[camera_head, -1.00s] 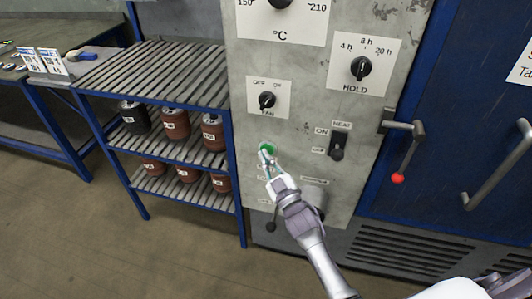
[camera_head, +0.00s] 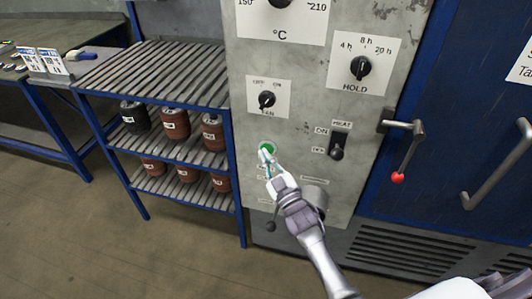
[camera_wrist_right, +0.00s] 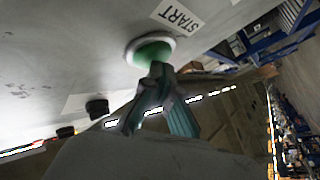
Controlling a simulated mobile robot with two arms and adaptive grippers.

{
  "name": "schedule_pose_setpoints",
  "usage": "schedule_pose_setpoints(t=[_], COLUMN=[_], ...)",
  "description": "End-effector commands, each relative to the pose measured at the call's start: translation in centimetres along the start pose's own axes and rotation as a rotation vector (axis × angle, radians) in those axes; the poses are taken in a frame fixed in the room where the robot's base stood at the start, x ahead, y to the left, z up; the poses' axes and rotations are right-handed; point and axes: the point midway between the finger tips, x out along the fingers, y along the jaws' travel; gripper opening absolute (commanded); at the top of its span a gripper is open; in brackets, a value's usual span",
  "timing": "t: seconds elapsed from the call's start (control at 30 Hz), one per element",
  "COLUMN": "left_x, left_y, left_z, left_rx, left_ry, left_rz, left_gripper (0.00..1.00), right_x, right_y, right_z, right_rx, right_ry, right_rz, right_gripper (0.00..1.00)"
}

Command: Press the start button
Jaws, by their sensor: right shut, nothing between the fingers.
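The green start button (camera_head: 268,147) sits on the grey control panel (camera_head: 305,165), below the fan knob. In the right wrist view the button (camera_wrist_right: 152,52) is green in a pale ring, beside a label reading START (camera_wrist_right: 177,16). My right gripper (camera_head: 267,158) is shut and empty. Its fingertips (camera_wrist_right: 158,70) are at the button's face and cover part of it; they look to be touching it, but I cannot tell whether it is pressed in. My left gripper is not in view.
The fan knob (camera_head: 267,100), hold knob (camera_head: 361,67) and heat switch (camera_head: 338,146) are on the same panel. A lever with a red ball (camera_head: 398,178) hangs at the right by the blue door (camera_head: 455,120). A slatted rack (camera_head: 150,75) with several canisters stands left.

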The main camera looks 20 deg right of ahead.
Motion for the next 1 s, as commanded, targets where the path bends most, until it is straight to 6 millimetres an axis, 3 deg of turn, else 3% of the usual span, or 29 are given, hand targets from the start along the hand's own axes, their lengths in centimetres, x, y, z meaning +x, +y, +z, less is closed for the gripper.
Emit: schedule_pose_setpoints(t=[0.77, 1.0], left_x=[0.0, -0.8], left_y=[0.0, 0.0], left_z=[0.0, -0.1], left_rx=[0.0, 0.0], left_ry=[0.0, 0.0], left_rz=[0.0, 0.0], left_gripper=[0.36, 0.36], right_x=[0.3, -0.9], right_y=[0.5, -0.5], right_z=[0.0, -0.9], right_rx=[-0.003, 0.0], right_ry=[-0.001, -0.002], right_rz=[0.007, 0.004], right_gripper=[0.0, 0.0])
